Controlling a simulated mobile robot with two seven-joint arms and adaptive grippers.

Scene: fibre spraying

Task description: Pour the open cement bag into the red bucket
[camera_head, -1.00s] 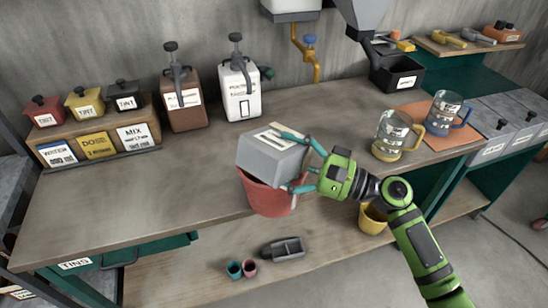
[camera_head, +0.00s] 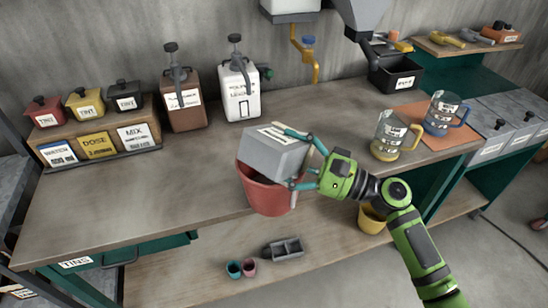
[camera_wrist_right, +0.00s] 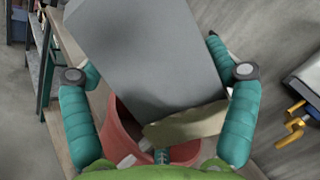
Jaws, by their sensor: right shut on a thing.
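My right gripper (camera_head: 303,160) is shut on a grey cement bag (camera_head: 268,152) with a white label on its top. The bag is tilted over the mouth of the red bucket (camera_head: 268,194), which stands near the front edge of the bench. In the right wrist view my two teal fingers flank the grey bag (camera_wrist_right: 150,50), and the red bucket (camera_wrist_right: 122,130) shows below it. A pale strip, perhaps the bag's open end, shows near the bucket rim. The bucket's inside is mostly hidden, and I cannot see any powder falling. My left gripper is not in view.
Two measuring jugs (camera_head: 392,140) stand to the right of the bucket. Brown and white dispensers (camera_head: 240,92) and a rack of tint tins (camera_head: 95,140) stand behind on the left. A yellow bucket (camera_head: 371,220) and small cups (camera_head: 234,269) are on the lower shelf. The bench left of the bucket is clear.

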